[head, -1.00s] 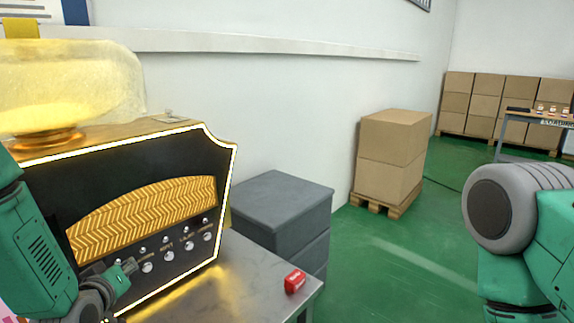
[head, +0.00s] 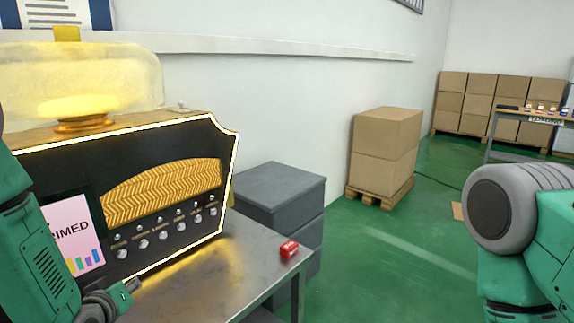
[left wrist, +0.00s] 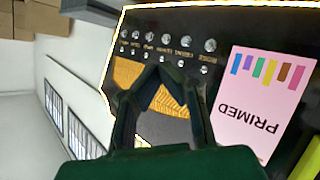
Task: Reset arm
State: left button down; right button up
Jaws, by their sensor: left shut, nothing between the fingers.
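My left arm comes in at the left edge of the head view. Its gripper (head: 130,287) is low in front of the black perfume machine (head: 70,170), which has a glowing outline, a row of knobs and a gold chevron panel. In the left wrist view the left gripper's fingers (left wrist: 155,76) are shut and empty before the machine's face. A pink screen reading "PRIMED" (left wrist: 262,100) is beside them; in the head view my arm partly hides it. My right arm shows at the right edge; its gripper is out of view.
A metal table (head: 238,262) carries the machine and a small red item (head: 289,249) near its right edge. A grey cabinet (head: 280,190) stands behind it. Stacked boxes (head: 388,140) stand on a pallet further back. Green floor is open at centre right.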

pick_arm(q)
jog(key=s+d+f+g, duration=0.1)
jog(key=s+f, duration=0.2)
jog(key=s+d+f+m+g, duration=0.1)
jog(key=s+f, duration=0.2)
jog(key=s+d+f+m+g, duration=0.1)
jog(key=s+f+g, duration=0.1)
jog(key=s+f, duration=0.1)
jog(key=shift+s+f+h+b, duration=0.1)
jog(key=shift+f+h+b, duration=0.3)
jog(key=shift+f, duration=0.2)
jog(key=s+d+f+m+g, duration=0.1)
jog(key=s+f+g, duration=0.2)
jog(key=s, duration=0.5)
jog(key=s+d+f+m+g+b, duration=0.1)
jog(key=s+f+m+g, duration=0.1)
jog(key=s, duration=0.7)
jog(key=s+d+f+m+g, duration=0.1)
jog(key=s+f+g, duration=0.2)
jog(key=s+f, duration=0.3)
jog(key=s, duration=0.3)
jog(key=shift+s+d+m+g+b, duration=0.15)
jog(key=shift+s+m+g+b, duration=0.15)
jog(key=shift+g, duration=0.1)
jog(key=shift+w+f, duration=0.15)
